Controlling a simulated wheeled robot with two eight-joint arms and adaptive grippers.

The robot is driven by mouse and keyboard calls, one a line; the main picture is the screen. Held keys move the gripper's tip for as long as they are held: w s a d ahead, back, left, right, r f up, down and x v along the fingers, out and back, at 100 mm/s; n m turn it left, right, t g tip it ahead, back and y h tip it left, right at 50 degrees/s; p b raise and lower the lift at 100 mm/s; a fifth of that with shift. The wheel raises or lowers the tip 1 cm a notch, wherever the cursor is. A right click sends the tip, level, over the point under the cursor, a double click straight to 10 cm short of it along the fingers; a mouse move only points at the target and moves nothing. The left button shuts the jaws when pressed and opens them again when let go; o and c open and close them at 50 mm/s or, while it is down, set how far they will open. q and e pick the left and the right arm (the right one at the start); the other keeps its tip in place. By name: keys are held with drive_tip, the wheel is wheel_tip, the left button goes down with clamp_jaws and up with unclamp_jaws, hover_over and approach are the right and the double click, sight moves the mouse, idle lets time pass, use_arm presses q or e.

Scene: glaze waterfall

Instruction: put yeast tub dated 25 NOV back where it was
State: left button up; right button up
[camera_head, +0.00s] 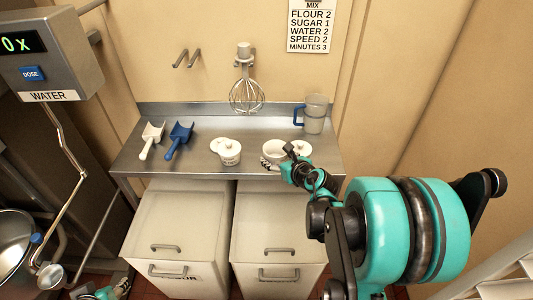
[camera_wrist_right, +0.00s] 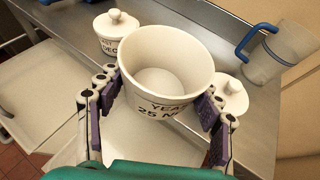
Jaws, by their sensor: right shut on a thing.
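The open white yeast tub (camera_wrist_right: 165,103) marked 25 N… is between the fingers of my right gripper (camera_wrist_right: 160,100), which is shut on it. Its inside looks pale. In the head view this tub (camera_head: 273,149) is at the right part of the steel table, partly behind my right gripper (camera_head: 287,160); I cannot tell whether it touches the table. A loose white lid with a knob (camera_wrist_right: 231,97) lies just right of it. A second white tub with its lid on (camera_wrist_right: 115,32), its label ending in DEC, stands to the left. A teal part of my left arm shows at the bottom left, its fingers unclear.
The steel table (camera_head: 200,162) also holds a white scoop (camera_head: 150,140), a blue scoop (camera_head: 178,139) and a clear jug with a blue handle (camera_head: 314,113). A whisk (camera_head: 246,95) hangs behind. Two pale bins (camera_head: 180,225) stand below. The table is bare between blue scoop and lidded tub.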

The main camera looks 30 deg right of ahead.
drive_tip(key=shift+w+d+r, duration=0.15)
drive_tip(key=shift+d+r, duration=0.1)
drive_tip(key=shift+d, duration=0.1)
drive_tip(key=b+x, duration=0.1)
drive_tip(key=x, duration=0.3)
drive_tip(key=f+b+x, duration=0.1)
drive_tip(key=b+x, duration=0.1)
drive_tip(key=x, duration=0.2)
drive_tip(key=d+b+x, duration=0.1)
drive_tip(key=x, duration=0.4)
drive_tip(key=shift+s+f, duration=0.15)
drive_tip(key=shift+s, duration=0.15)
wheel_tip(320, 180, down, 3)
drive_tip(key=shift+a+f+b, duration=0.1)
drive_tip(key=shift+f+b, duration=0.1)
drive_tip(key=shift+b, duration=0.85)
drive_tip(key=shift+f, duration=0.25)
drive_tip(key=shift+f, duration=0.1)
drive_tip(key=o, duration=1.1)
drive_tip(key=shift+o, duration=0.2)
